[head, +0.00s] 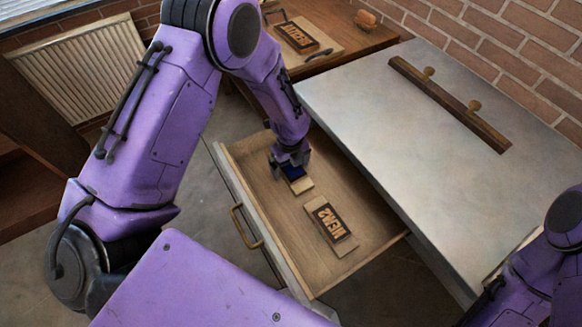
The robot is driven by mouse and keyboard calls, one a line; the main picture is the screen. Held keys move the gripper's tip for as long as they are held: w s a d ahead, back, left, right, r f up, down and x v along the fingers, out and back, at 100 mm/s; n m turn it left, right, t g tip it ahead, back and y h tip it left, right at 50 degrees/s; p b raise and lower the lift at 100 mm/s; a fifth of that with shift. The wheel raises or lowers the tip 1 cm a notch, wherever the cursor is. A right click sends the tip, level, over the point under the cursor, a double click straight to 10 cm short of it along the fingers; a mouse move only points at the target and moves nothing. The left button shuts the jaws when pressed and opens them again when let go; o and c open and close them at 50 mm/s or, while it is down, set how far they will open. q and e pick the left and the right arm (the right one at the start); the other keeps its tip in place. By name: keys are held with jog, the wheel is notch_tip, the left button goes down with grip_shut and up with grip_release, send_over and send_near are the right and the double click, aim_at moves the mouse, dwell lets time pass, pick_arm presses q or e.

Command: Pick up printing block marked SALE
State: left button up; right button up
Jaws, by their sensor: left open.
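My left gripper (289,167) reaches down into the open drawer (260,150), open, directly over a wooden printing block (302,186). Its fingers are at or just above the block; I cannot tell whether they touch it. The gripper and a dark blue part cover most of this block's face, so I cannot read its marking. No block face with SALE is readable. My right arm shows at the lower right, but its fingers are not visible.
A grey metal worktop (400,140) stands right of the drawer, with a long wooden bar (450,105) with two knobs on it. A wooden desk (360,50) behind holds another lettered block (296,36). The drawer has a brass handle (241,228).

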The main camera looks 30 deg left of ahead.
pick_arm(q)
jog(key=c, duration=1.3)
jog(key=shift+o, duration=0.2)
jog(key=shift+r, duration=0.1)
